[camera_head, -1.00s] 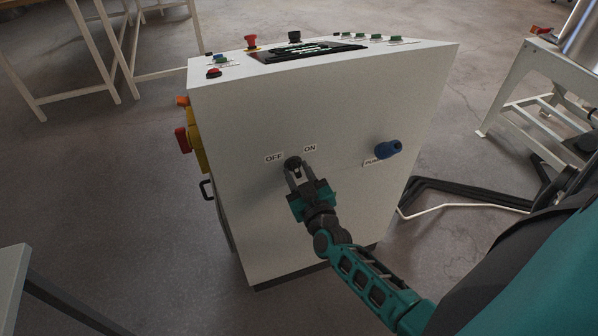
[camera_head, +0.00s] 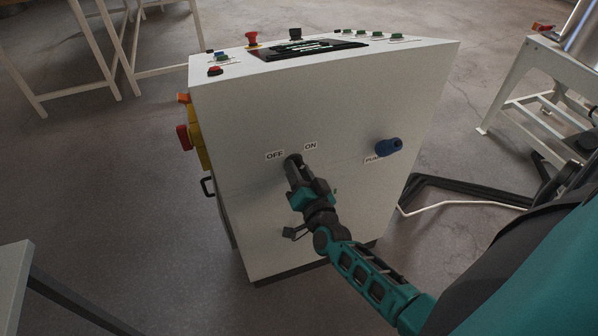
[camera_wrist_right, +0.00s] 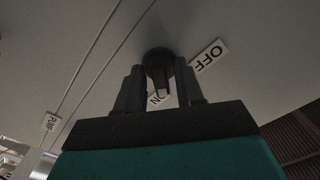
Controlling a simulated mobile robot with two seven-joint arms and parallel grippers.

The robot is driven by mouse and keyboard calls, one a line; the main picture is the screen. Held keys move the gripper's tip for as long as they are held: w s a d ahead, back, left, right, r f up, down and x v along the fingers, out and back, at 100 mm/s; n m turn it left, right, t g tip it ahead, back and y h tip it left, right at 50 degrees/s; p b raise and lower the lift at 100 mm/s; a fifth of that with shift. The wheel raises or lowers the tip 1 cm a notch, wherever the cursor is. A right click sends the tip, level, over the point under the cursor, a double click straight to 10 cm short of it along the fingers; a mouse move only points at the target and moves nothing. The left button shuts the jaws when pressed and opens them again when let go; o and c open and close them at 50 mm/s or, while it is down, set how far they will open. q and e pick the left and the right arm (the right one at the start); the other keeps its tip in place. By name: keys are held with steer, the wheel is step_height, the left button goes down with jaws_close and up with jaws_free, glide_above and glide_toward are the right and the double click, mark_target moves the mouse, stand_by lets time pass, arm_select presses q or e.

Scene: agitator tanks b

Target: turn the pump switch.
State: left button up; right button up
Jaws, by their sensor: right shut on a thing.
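The pump switch is a dark round knob (camera_head: 292,160) on the white front panel of the cabinet, between an OFF label (camera_head: 275,155) and an ON label (camera_head: 310,146). My right gripper (camera_head: 294,169) is at the knob, shut on it, and hides part of it. In the right wrist view the knob (camera_wrist_right: 159,65) sits between the two fingers of my right gripper (camera_wrist_right: 159,86). The OFF label (camera_wrist_right: 209,56) shows at its upper right there, and the ON label is partly hidden behind the knob. My left gripper is not in view.
A blue knob or plug (camera_head: 388,147) sticks out of the panel to the right, beside a partly hidden label. The white cabinet (camera_head: 300,220) has buttons and a dark screen (camera_head: 307,50) on top. A red and yellow switch (camera_head: 190,137) is on its left side.

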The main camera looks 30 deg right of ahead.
steer(key=shift+m, duration=1)
steer(key=o, duration=0.7)
steer(key=shift+c, duration=0.2)
steer(key=p+v, duration=0.1)
steer(key=v, duration=1.2)
